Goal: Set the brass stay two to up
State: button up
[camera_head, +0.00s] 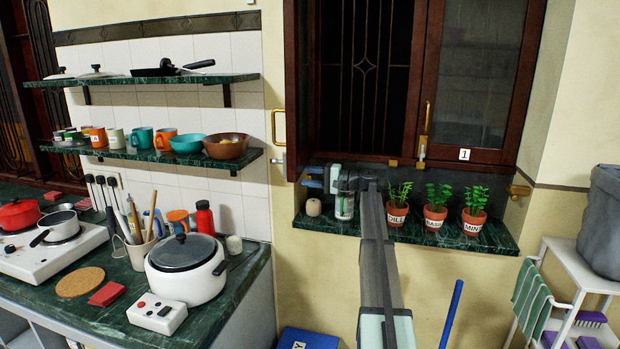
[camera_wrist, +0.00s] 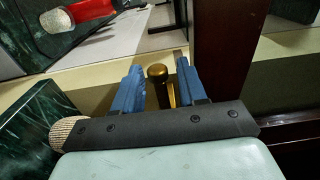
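My gripper (camera_head: 311,183) is at the left end of the green window sill, by the lower edge of the left window sash. In the wrist view its blue fingers (camera_wrist: 158,82) are apart, with a brass knob-ended stay (camera_wrist: 157,74) between them. Narrow gaps show on both sides of the knob, so the fingers do not look closed on it. I take this for brass stay two, but no label 2 is visible. In the head view its end is hidden around my gripper. Another brass stay (camera_head: 422,148) stands upright on the right sash, beside label 1 (camera_head: 465,154).
Pots labelled DILL (camera_head: 397,212), BASIL (camera_head: 435,214) and MINT (camera_head: 473,218) stand on the sill (camera_head: 340,226), right of my arm. A jar (camera_head: 344,206) and a small round pale object (camera_head: 313,207) are close to my gripper. The left sash has a brass handle (camera_head: 276,127).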

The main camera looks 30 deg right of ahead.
grip_shut()
dwell(0.4)
jog(key=shift+r+m, duration=0.4)
jog(key=shift+m, duration=0.4)
jog(key=shift+o, duration=0.3)
grip_release()
